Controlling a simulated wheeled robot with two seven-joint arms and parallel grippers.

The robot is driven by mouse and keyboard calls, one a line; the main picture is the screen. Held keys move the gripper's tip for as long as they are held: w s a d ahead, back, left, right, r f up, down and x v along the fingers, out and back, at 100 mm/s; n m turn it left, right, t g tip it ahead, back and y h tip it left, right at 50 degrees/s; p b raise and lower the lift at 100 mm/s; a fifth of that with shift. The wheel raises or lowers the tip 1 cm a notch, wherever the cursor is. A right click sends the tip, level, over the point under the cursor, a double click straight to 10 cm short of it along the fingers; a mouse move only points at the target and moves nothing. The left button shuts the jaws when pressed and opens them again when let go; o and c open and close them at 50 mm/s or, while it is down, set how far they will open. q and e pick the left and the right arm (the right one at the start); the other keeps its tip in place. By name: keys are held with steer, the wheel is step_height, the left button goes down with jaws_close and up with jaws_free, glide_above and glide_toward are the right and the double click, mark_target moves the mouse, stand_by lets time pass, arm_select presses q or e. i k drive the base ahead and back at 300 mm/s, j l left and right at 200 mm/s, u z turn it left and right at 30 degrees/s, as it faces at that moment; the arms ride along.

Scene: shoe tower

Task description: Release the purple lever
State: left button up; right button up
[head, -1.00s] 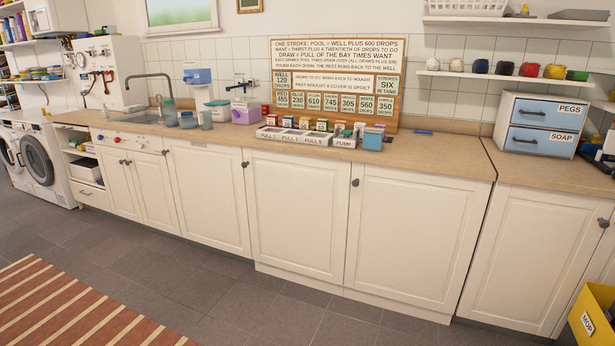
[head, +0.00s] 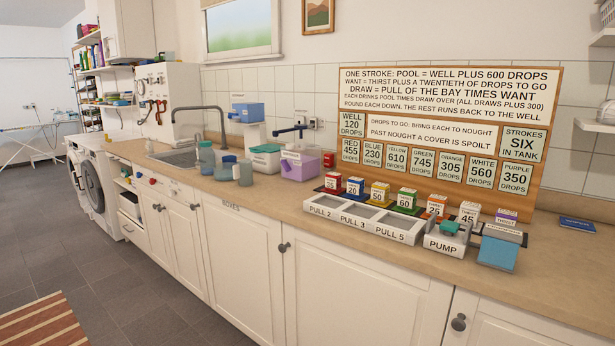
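A dark purple-blue lever-like handle (head: 291,130) sticks out from a wall fitting (head: 313,124) above the counter. Below it stands a purple container (head: 300,168) with a pale label. A small purple-topped box (head: 507,216) stands at the right end of the row of coloured boxes, behind a pump unit (head: 447,237) marked PUMP. I cannot tell which of these is the purple lever, nor whether any lever is held down. Neither of my grippers is in view.
A board of written rules (head: 450,130) leans on the wall. A white tray marked PULL 2, PULL 3 and PULL 5 (head: 362,221) lies in front of the boxes. A blue-topped unit (head: 500,247) stands beside the pump. The counter (head: 262,207) is clear along its front.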

mark_target(284, 163)
steer(key=i+l+u, duration=0.1)
steer(key=i+u, duration=0.15)
steer(key=i, duration=0.35)
steer(key=i+j, duration=0.35)
steer(key=i, duration=0.2)
steer(key=i+j, duration=0.4)
steer(key=i+j+u, duration=0.1)
steer(key=i+j, duration=0.25)
steer(key=i, duration=0.3)
steer(key=i+j, duration=0.3)
steer(key=i, duration=0.25)
